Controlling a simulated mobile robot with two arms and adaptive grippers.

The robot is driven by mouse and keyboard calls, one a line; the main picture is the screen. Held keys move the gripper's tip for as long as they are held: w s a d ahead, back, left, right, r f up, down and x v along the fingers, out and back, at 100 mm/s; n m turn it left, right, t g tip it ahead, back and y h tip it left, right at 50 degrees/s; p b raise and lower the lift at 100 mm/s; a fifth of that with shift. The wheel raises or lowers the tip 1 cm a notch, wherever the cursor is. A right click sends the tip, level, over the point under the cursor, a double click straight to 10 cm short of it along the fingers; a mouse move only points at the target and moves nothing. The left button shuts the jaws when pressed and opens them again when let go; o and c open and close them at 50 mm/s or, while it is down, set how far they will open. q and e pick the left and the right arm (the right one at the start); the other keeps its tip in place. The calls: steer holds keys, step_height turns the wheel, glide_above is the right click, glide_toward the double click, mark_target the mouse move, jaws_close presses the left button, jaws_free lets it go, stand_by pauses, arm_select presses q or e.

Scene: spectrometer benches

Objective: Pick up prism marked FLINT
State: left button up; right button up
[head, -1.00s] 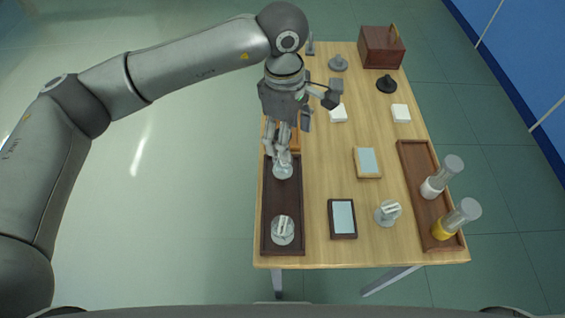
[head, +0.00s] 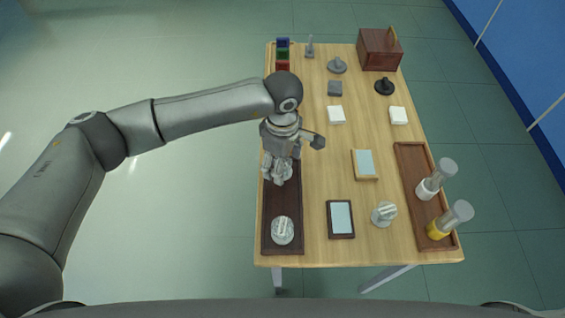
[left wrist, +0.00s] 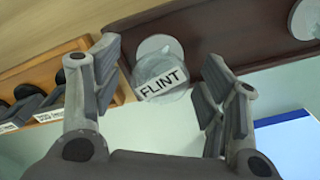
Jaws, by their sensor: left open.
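The prism marked FLINT (left wrist: 161,77) is a clear round piece with a white label. It stands at the edge of a dark brown tray (left wrist: 215,35) in the left wrist view. My left gripper (left wrist: 158,75) is open, with a finger on each side of the prism in that view; I cannot tell whether they touch it. In the head view my left gripper (head: 279,172) is over the far end of the dark tray (head: 267,222) and mostly hides the prism. A second clear round piece (head: 283,230) stands at the tray's near end. My right gripper is not seen.
Another clear piece (head: 383,213) stands near two framed plates (head: 341,218) (head: 365,165). A tray with two capped cylinders (head: 430,188) (head: 450,220) is at the right. Small coloured blocks (head: 283,55) and a brown box (head: 379,50) are at the back.

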arm_select(q)
steer(key=c, duration=1.1)
steer(key=shift+c, duration=0.4)
steer(key=shift+r, duration=0.1)
